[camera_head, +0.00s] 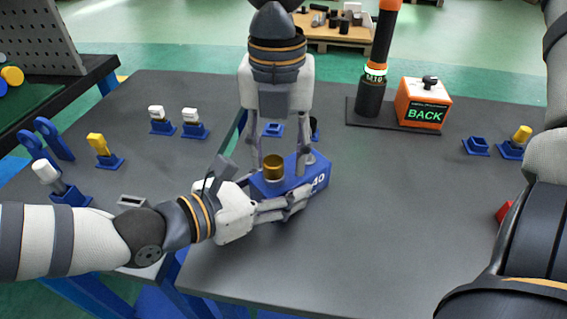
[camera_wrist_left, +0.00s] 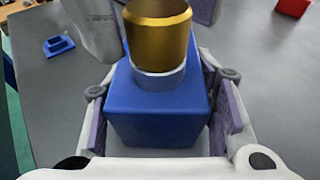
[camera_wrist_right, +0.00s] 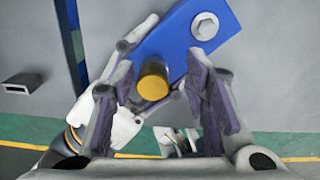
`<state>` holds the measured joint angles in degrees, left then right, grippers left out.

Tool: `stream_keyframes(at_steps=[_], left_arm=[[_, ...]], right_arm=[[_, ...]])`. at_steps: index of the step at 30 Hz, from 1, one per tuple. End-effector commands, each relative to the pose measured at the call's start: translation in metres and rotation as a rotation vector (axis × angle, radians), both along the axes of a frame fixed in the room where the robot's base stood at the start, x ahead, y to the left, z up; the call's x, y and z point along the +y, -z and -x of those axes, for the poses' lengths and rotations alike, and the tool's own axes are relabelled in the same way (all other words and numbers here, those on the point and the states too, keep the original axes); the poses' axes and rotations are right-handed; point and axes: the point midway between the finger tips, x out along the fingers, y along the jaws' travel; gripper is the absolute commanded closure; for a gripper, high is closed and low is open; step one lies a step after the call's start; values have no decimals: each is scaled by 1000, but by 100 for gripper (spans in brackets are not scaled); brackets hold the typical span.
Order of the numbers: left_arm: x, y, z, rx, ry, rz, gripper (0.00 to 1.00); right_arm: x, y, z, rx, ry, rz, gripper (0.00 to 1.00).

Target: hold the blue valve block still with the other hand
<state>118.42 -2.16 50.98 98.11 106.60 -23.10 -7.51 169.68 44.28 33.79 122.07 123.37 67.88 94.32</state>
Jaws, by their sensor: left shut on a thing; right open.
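The blue valve block (camera_head: 313,184) sits on the dark table, with a brass cylinder (camera_head: 273,168) standing up from its top. My left gripper (camera_head: 290,205) is shut on the block from its left end; the left wrist view shows the block (camera_wrist_left: 157,115) between both fingers. My right gripper (camera_head: 283,160) points down from above, open, with its fingers on either side of the brass cylinder. In the right wrist view the cylinder (camera_wrist_right: 153,80) lies between the open fingers, apart from them as far as I can tell.
White-topped and yellow-topped pieces (camera_head: 98,145) stand in blue holders at the left. A black and orange tool (camera_head: 372,90) and an orange box reading BACK (camera_head: 423,104) stand at the back right. A red piece (camera_head: 503,212) lies at the right.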

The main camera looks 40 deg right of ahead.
Motion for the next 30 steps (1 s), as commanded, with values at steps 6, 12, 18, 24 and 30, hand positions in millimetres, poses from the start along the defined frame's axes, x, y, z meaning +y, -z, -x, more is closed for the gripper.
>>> stream_keyframes(at_steps=[6, 12, 18, 24, 30], left_arm=[[0, -1, 0, 0, -1, 3, 75], [0, -1, 0, 0, 0, 3, 75], [-1, -1, 0, -1, 0, 3, 75], [-1, -1, 0, -1, 0, 3, 75], [-1, -1, 0, -1, 0, 4, 75]], right_arm=[[0, 0, 0, 0, 3, 0, 58], [4, 0, 1, 0, 1, 1, 58], [11, 0, 3, 0, 0, 1, 58], [13, 0, 3, 0, 0, 0, 58], [13, 0, 3, 0, 0, 0, 96]])
